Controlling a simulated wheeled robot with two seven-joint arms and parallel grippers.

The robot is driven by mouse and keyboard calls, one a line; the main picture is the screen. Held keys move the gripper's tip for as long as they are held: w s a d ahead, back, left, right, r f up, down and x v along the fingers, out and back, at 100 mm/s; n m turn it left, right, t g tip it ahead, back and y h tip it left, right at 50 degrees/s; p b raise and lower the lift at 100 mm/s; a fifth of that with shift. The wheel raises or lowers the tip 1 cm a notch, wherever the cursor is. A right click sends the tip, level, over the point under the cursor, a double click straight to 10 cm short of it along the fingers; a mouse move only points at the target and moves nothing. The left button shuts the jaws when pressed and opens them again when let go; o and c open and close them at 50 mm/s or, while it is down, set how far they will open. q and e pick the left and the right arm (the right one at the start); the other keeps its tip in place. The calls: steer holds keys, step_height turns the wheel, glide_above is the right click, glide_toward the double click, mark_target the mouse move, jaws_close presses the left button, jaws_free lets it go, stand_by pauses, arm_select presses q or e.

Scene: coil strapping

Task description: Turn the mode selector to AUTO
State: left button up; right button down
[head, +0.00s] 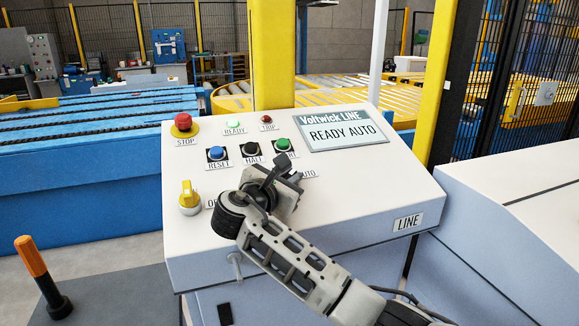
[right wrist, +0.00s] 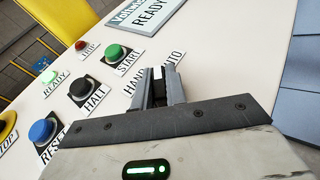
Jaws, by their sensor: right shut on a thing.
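The operator panel (head: 225,260) is a white sloped console in the head view. My right gripper (head: 272,170) reaches over its middle, below the black and green buttons. In the right wrist view my right gripper (right wrist: 159,80) is shut on the dark mode selector (right wrist: 158,90), which has a light mark. The selector sits between the HAND label (right wrist: 134,84) and the AUTO label (right wrist: 175,58). Most of it is hidden by the fingers, so its exact angle is hard to read. The display (head: 342,133) reads READY AUTO. My left gripper is not in view.
A red STOP button (head: 183,122), blue RESET (head: 217,153), black HALT (head: 250,149) and green START (head: 282,144) stand close around the gripper. A yellow rotary switch (head: 188,195) is at the left. The green READY lamp (head: 235,124) is lit. Conveyors lie behind.

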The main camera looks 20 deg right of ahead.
steer(key=shift+f+m+g+h+p, duration=0.2)
steer(key=shift+m+g+h+p, duration=0.35)
steer(key=shift+m+g, duration=0.6)
steer(key=shift+f+g, duration=0.1)
steer(key=shift+g, duration=0.15)
steer(key=c, duration=1.4)
jaws_free()
steer(key=shift+s, duration=0.1)
steer(key=shift+c, duration=0.2)
steer(key=shift+a+r, duration=0.2)
steer(key=shift+a, duration=0.05)
steer(key=b+v, duration=0.2)
steer(key=v, duration=1.3)
steer(key=shift+s+a+f, duration=0.1)
steer(key=shift+s+a, duration=0.05)
steer(key=shift+s, duration=0.15)
